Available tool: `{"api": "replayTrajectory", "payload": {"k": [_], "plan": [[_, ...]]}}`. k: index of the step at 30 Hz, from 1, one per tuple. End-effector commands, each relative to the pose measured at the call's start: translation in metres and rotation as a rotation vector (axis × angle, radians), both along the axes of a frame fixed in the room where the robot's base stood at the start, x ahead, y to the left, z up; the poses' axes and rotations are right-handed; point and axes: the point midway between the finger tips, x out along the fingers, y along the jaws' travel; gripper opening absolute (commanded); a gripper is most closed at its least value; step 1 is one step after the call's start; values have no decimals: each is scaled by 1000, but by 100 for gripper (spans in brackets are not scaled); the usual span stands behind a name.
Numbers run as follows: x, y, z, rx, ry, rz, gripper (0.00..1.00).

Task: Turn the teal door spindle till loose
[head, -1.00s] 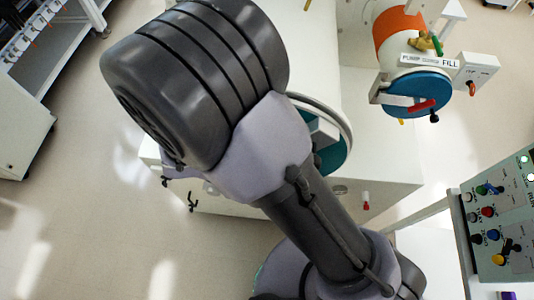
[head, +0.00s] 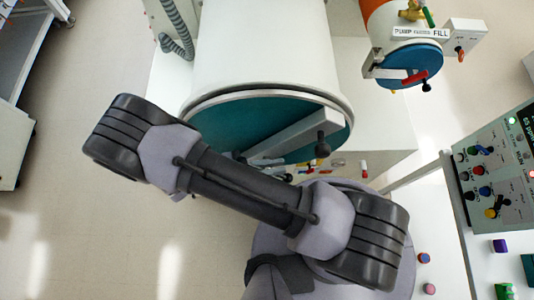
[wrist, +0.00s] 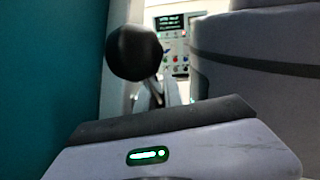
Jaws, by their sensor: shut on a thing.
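The teal door (head: 230,125) closes the end of a large white cylinder in the head view. It also fills the left of the wrist view (wrist: 45,80). A pale bar (head: 290,132) crosses the door and has a black ball knob (head: 322,143) at its outer end. The knob appears large in the wrist view (wrist: 133,52). My gripper (wrist: 155,92) is at the door front, close by the knob. Its jaws look closed on the spindle's handle, but the knob hides the contact. My arm covers the lower part of the door in the head view.
A smaller port with a blue door (head: 412,60) and red handle sits at upper right, beside a FILL label (head: 441,33). A control panel (head: 495,165) stands at right. Small coloured items lie on the bench below it. Open floor (head: 90,190) is at left.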

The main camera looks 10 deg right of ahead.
Motion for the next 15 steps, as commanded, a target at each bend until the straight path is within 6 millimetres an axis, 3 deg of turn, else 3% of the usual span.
{"api": "replayTrajectory", "payload": {"k": [15], "plan": [[0,-3,1,-161,14,1,0]]}}
